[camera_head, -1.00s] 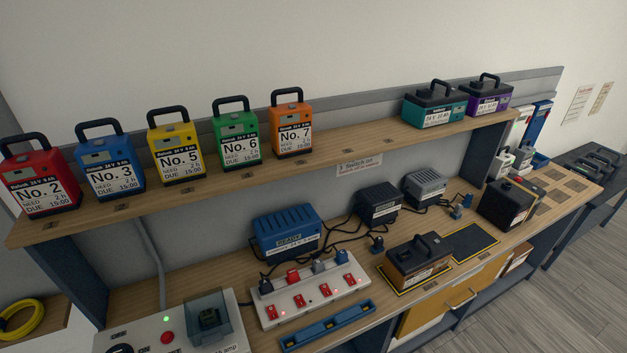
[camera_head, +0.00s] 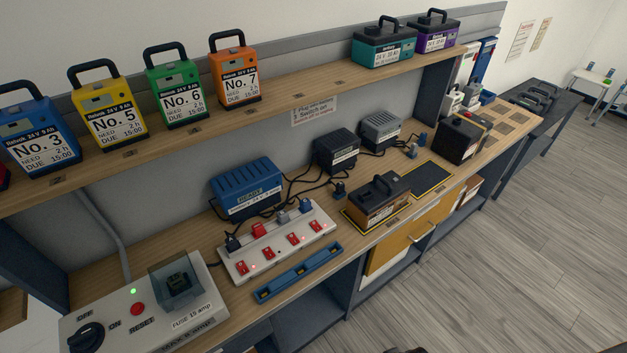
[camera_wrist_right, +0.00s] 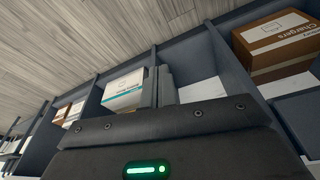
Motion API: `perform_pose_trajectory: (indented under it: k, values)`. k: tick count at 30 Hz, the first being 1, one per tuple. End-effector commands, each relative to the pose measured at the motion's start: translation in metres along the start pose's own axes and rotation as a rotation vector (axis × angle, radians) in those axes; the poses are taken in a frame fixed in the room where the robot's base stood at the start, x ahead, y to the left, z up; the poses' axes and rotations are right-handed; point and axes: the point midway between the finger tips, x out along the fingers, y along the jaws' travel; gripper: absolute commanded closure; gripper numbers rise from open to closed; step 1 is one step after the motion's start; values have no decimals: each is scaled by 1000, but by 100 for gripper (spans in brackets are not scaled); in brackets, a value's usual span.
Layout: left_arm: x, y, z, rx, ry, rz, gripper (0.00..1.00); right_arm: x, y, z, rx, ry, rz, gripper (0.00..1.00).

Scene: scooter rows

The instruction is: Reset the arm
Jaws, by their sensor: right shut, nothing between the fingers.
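My right gripper (camera_wrist_right: 158,88) shows in the right wrist view with its two dark fingers together and nothing between them. It points toward the open shelves under the bench, in front of a white box (camera_wrist_right: 122,92). I cannot tell whether it touches anything, but it looks apart from the boxes. In the head view neither gripper can be made out; only a small dark shape shows at the bottom edge. My left gripper is out of sight.
The workbench (camera_head: 215,318) carries a power strip (camera_head: 275,250), a blue charger (camera_head: 245,188), a brown battery (camera_head: 380,200) and a switch box (camera_head: 140,310). Numbered batteries, such as green No. 6 (camera_head: 175,90), stand on the shelf above. A Chargers carton (camera_wrist_right: 275,45) sits under the bench. The floor (camera_head: 500,270) at right is clear.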

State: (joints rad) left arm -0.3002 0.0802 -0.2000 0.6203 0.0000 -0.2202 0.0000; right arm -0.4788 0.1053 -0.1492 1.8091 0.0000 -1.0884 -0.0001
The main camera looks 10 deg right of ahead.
Motion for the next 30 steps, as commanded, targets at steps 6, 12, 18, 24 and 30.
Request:
perform_pose_trajectory:
  k: [6,12,18,24,30]
  values:
    - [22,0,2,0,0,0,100,128,-5,86,-12,-67,-7,100]
    - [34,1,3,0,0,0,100,192,-8,174,-23,-111,-11,100]
    - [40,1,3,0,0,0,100,212,-8,229,-30,-135,-13,100]
    - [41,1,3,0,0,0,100,214,-8,244,-32,-140,-13,100]
    - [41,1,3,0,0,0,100,213,-8,244,-32,-140,-13,100]
